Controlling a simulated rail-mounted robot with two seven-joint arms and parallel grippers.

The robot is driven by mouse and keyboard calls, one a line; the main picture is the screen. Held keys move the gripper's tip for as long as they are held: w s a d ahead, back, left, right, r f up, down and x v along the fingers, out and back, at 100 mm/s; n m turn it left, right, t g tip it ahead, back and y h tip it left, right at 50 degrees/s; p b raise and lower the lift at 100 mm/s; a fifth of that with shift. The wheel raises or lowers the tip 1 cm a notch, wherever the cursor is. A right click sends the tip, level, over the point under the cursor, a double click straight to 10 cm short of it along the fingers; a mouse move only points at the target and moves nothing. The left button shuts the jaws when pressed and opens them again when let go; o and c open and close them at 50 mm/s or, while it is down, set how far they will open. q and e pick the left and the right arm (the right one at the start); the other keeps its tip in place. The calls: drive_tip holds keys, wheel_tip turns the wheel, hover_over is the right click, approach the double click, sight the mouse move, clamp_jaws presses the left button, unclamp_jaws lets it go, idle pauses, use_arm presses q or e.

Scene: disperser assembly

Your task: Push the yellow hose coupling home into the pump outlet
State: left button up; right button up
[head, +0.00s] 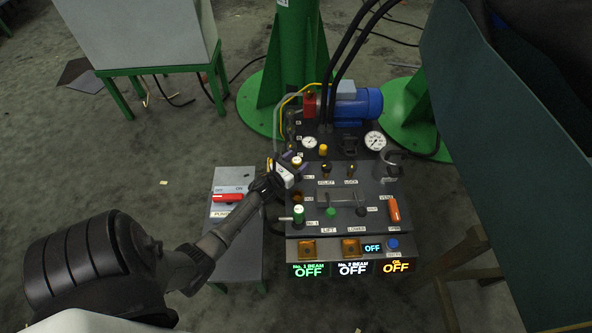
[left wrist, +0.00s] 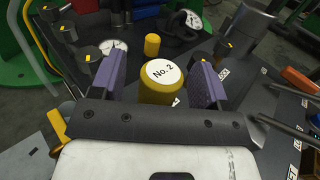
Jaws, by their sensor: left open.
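The yellow hose coupling (left wrist: 160,91) has a white top disc marked "No. 2". In the left wrist view it stands between the two purple fingers of my left gripper (left wrist: 160,66), which is open. Gaps show between the coupling and both fingers. In the head view the coupling (head: 297,162) is small and partly covered by the gripper (head: 291,166) at the panel's left side. The coupling's lower end is hidden, so I cannot tell how deep it sits in the pump outlet. My right gripper is not in view.
A green-bodied coupling (head: 298,213) stands nearer on the panel. A yellow knob (head: 323,149), gauges (head: 374,140), levers and an orange handle (head: 394,209) crowd the panel. A blue motor (head: 358,107) and black hoses are behind. A grey side table (head: 236,240) stands left.

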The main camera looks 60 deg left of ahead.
use_arm(q)
drive_tip(key=shift+s, duration=0.1)
drive_tip(key=shift+d, duration=0.1)
drive_tip(key=shift+c, duration=0.8)
clamp_jaws()
drive_tip(key=shift+r, duration=0.1)
